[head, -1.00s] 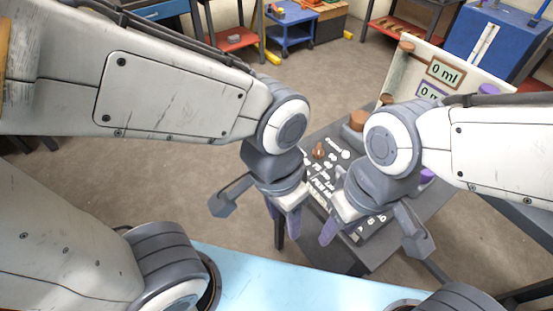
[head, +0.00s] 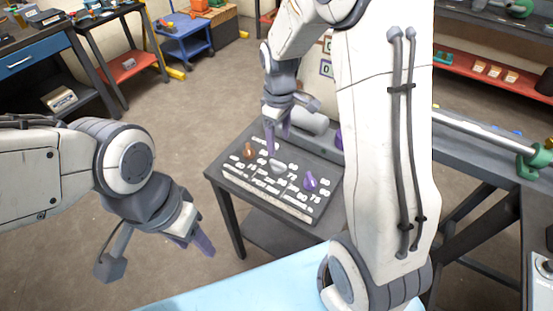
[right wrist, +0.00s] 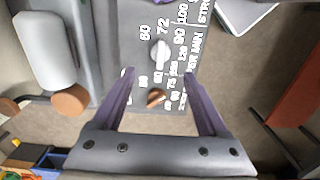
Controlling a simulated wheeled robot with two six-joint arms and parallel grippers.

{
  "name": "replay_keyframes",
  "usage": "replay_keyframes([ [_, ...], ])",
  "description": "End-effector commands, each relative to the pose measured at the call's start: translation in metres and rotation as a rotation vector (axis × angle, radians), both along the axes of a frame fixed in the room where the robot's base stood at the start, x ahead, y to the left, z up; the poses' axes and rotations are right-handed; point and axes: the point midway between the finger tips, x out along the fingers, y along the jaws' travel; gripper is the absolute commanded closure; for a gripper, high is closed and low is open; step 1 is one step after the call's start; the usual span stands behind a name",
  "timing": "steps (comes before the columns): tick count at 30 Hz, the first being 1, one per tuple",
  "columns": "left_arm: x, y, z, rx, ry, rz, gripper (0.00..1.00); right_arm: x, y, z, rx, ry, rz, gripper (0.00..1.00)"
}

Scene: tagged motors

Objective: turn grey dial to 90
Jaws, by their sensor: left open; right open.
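The grey dial (head: 278,167) sits in the middle of a dark grey panel on a small table (head: 226,186), among white number labels. In the right wrist view the grey dial (right wrist: 159,52) lies just beyond my fingertips, with labels such as 60, 72 and 90 around it; its exact pointing is too small to read. My right gripper (head: 279,140) is open above the panel, apart from the dial; its fingers straddle the view line to it (right wrist: 159,78). My left gripper (head: 196,243) is open and empty, low at the left, away from the panel.
An orange-brown dial (head: 249,151) and a purple dial (head: 311,181) flank the grey one. The brown dial (right wrist: 156,97) appears between my right fingers.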

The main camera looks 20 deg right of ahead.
Motion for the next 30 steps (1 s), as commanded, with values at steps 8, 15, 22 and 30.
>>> replay_keyframes([
  [8, 0.0, 0.0, 0.006, 0.0, 0.0, 0.0, 0.5, -0.002, 0.001, -0.046, 0.0, 0.006, 0.002, 0.24],
  [15, 0.0, 0.0, 0.01, 0.0, 0.0, 0.0, 0.5, -0.001, 0.002, -0.085, 0.0, 0.004, 0.002, 0.24],
  [22, 0.0, 0.0, 0.011, 0.0, 0.0, 0.0, 0.5, 0.0, 0.002, -0.099, 0.001, 0.001, 0.002, 0.24],
  [30, 0.0, 0.0, 0.011, 0.0, 0.0, 0.0, 0.5, 0.0, 0.002, -0.1, 0.0, 0.0, 0.001, 0.35],
])
